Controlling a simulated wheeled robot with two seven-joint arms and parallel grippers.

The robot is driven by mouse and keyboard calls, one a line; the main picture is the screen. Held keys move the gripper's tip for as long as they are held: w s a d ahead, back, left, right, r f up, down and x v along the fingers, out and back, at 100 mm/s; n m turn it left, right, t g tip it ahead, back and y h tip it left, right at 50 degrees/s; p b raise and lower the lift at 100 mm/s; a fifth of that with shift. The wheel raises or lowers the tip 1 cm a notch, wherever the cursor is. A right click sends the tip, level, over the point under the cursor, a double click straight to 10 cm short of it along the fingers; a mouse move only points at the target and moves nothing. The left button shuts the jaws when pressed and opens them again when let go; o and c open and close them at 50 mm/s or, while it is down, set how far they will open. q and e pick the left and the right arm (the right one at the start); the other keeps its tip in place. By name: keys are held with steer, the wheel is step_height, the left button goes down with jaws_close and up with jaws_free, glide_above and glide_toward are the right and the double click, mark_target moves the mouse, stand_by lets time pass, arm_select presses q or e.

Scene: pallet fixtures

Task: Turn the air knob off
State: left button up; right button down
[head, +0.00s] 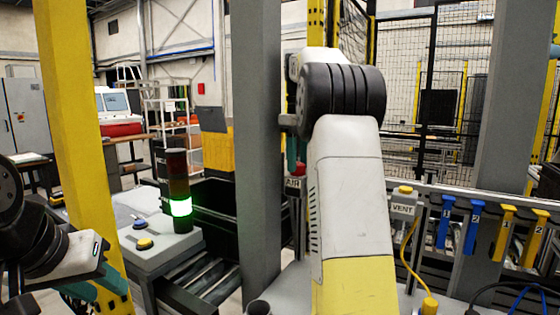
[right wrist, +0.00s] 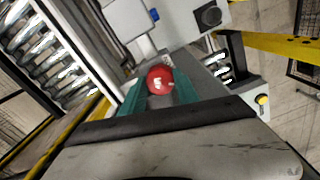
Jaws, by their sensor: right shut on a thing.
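The air knob is a round red knob (right wrist: 160,79) in the right wrist view, between the two teal fingers of my right gripper (right wrist: 158,92). The gripper is shut on it. In the head view my right arm reaches forward to the grey post and hides most of the gripper; a bit of red knob (head: 300,168) shows beside the AIR label (head: 293,183). My left gripper (head: 98,285) is at the lower left of the head view, its teal fingers partly cut by the frame and the yellow post; its opening is unclear.
A signal tower (head: 178,195) glows green on a grey console (head: 165,245) with yellow and blue buttons. A VENT box (head: 403,207) with a yellow button stands right of my arm. Blue and yellow numbered handles (head: 474,229) hang on a rail. A yellow post and grey posts flank the view.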

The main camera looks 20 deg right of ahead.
mark_target(298, 164)
steer(key=shift+m, duration=1.5)
steer(key=c, duration=0.9)
jaws_free()
steer(key=shift+r, duration=0.1)
step_height(298, 164, up, 7)
steer(key=shift+f, duration=0.1)
steer(key=shift+r, duration=0.4)
